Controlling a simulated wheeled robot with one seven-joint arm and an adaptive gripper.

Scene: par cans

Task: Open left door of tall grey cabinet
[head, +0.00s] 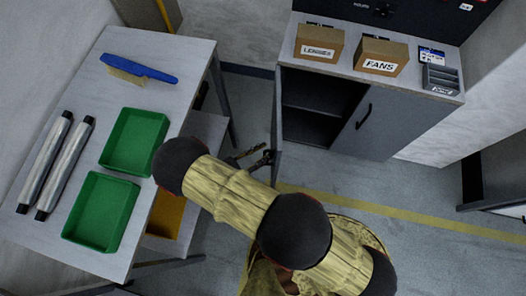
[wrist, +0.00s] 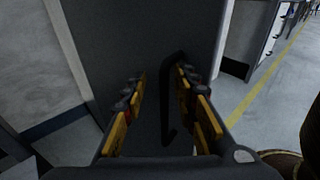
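The grey cabinet (head: 392,128) stands at the upper right in the head view. Its left door (head: 277,125) is swung out toward me, seen nearly edge-on, and the dark shelved inside shows. Its right door is shut, with a dark handle (head: 364,116). My gripper (head: 257,158) is at the outer face of the left door, partly hidden by my arm. In the wrist view my gripper (wrist: 160,82) is open. The left door's panel (wrist: 140,40) fills the middle, and its dark bar handle (wrist: 168,105) lies between the fingers, nearer the right one. I cannot tell whether they touch.
A LENSES-type labelled box (head: 319,43), a FANS box (head: 381,56) and a small grey organiser (head: 441,78) stand on the cabinet. A table (head: 75,115) with green trays (head: 134,141), silver tubes and a blue brush is at left. Floor right of the door is clear.

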